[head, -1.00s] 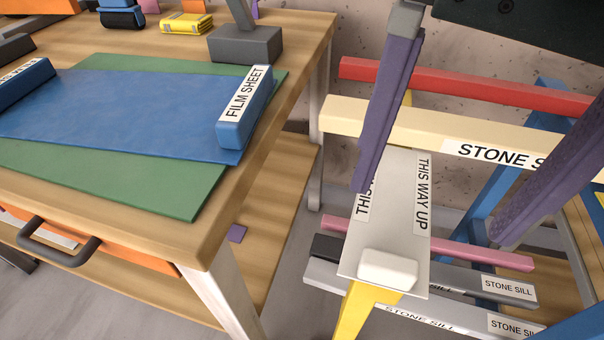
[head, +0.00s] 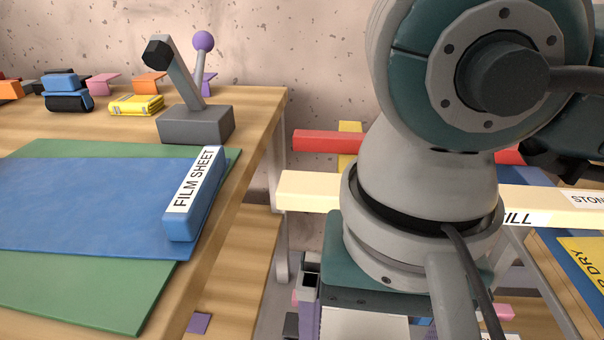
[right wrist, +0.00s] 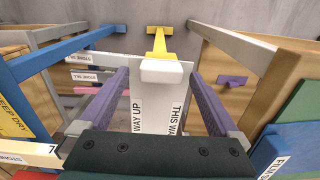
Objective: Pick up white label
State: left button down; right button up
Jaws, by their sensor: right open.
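The white label (right wrist: 161,106) is a flat pale sheet printed "THIS WAY UP" along both long sides. In the right wrist view it lies between the two purple fingers of my right gripper (right wrist: 159,78). A thick white block (right wrist: 165,71) sits at its far end, next to a yellow bar (right wrist: 157,44). My right gripper is open, with a finger on either side of the label; I cannot tell whether either finger touches it. In the head view my right arm hides most of this area. My left gripper is in neither current view.
A wooden table with a blue film sheet (head: 85,200) on a green sheet (head: 90,290) stands at left, with a grey lever box (head: 195,124). A red bar (head: 325,141) and a cream stone sill bar (head: 312,190) run behind my arm. Labelled sills lie left in the wrist view.

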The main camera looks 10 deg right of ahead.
jog(key=c, duration=1.4)
